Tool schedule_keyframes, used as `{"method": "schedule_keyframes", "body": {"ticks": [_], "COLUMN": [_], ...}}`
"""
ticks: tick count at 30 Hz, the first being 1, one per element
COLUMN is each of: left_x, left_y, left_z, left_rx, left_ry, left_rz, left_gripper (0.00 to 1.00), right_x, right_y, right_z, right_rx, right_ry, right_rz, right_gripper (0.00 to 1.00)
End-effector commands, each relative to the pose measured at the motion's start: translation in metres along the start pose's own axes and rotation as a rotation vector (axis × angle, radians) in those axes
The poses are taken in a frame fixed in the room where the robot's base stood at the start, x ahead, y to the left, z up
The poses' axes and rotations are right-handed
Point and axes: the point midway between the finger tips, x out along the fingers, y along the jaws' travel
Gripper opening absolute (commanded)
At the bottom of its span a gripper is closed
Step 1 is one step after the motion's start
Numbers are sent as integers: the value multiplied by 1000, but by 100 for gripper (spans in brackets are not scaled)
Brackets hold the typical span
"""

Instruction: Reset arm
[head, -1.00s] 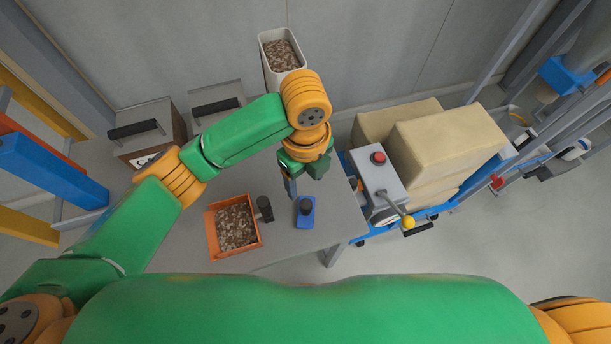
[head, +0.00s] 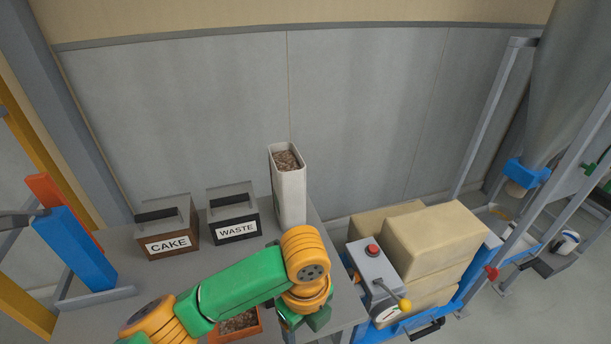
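My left arm comes in from the bottom left, green and orange, over the grey table. My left gripper (head: 303,321) is at the bottom edge of the head view, below the orange wrist. Its fingertips are hidden or cut off, so I cannot tell whether it is open or holds anything. My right gripper is not in view.
On the table (head: 115,265) stand a CAKE box (head: 168,243), a WASTE box (head: 234,226) and a tall white container (head: 290,195) of brown pieces. An orange tray (head: 250,330) is partly behind my arm. A control box (head: 372,268) and stacked sacks (head: 435,240) stand right.

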Motion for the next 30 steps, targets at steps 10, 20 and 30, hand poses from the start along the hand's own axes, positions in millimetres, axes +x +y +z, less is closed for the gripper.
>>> {"method": "schedule_keyframes", "body": {"ticks": [10,20,30], "left_x": [19,45,87], "left_y": [-5,1,70], "left_z": [-24,-38,-2], "left_rx": [-220,-756,-1623], "left_ry": [133,338,382], "left_rz": [-105,-232,-297], "left_gripper": [67,67,67], "right_x": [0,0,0], "right_y": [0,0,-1], "right_z": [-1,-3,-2], "right_rx": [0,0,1], "right_ry": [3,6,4], "right_rz": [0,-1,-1], "right_gripper": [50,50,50]}}
